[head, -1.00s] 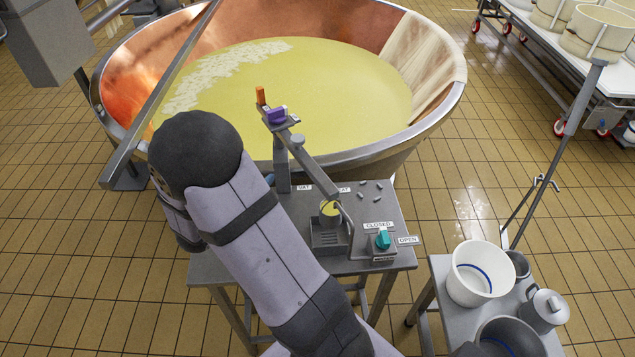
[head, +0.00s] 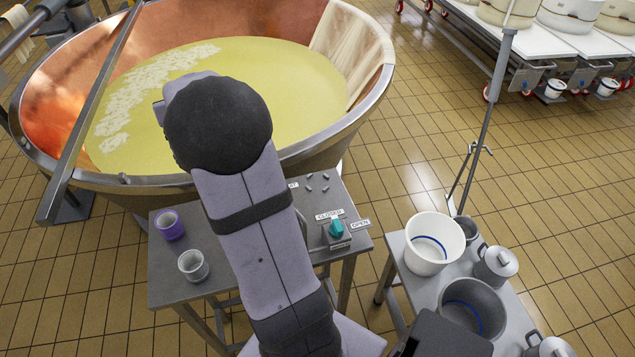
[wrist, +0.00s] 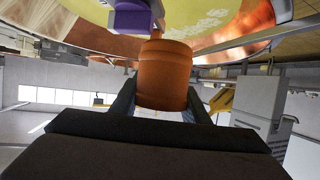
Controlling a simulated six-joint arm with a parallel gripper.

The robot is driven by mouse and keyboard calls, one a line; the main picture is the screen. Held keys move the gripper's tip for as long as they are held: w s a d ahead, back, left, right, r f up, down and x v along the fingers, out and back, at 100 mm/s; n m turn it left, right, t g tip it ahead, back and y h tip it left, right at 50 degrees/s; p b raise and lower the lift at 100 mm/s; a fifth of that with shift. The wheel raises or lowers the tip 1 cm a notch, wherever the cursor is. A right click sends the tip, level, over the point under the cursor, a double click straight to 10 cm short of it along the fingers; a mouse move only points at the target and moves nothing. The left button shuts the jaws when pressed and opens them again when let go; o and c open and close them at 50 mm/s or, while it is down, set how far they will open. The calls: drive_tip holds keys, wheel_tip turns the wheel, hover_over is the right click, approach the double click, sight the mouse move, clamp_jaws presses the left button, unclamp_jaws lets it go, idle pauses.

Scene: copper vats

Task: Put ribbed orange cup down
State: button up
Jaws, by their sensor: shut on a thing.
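The orange cup (wrist: 164,78) fills the middle of the wrist view, with a raised band around it. My gripper (wrist: 162,103) is shut on it, with one dark finger on each side. In the head view my arm hides both the gripper and the orange cup. What lies directly under the cup cannot be told. The metal table (head: 164,290) in front of the vat shows to the left and right of my arm.
A purple cup (head: 169,226) and a grey cup (head: 193,265) stand on the table's left side. A teal knob (head: 336,228) is at its right. The copper vat (head: 368,95) stands behind. A side table holds a white bucket (head: 434,246).

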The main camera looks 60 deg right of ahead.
drive_tip(key=shift+d+r, duration=0.55)
drive_tip(key=shift+d, duration=0.6)
drive_tip(key=n+t+y+b, duration=0.2)
drive_tip(key=n+y+b, duration=0.1)
hover_over(310, 174)
wheel_tip(310, 174, down, 17)
drive_tip(key=shift+g, duration=0.3)
drive_tip(key=shift+a+f+p, duration=0.1)
drive_tip(key=shift+f+p, duration=0.4)
drive_tip(key=shift+f, duration=4.5)
drive_tip(key=shift+f, duration=0.1)
drive_tip(key=o, duration=1.1)
drive_tip(key=shift+c, duration=0.2)
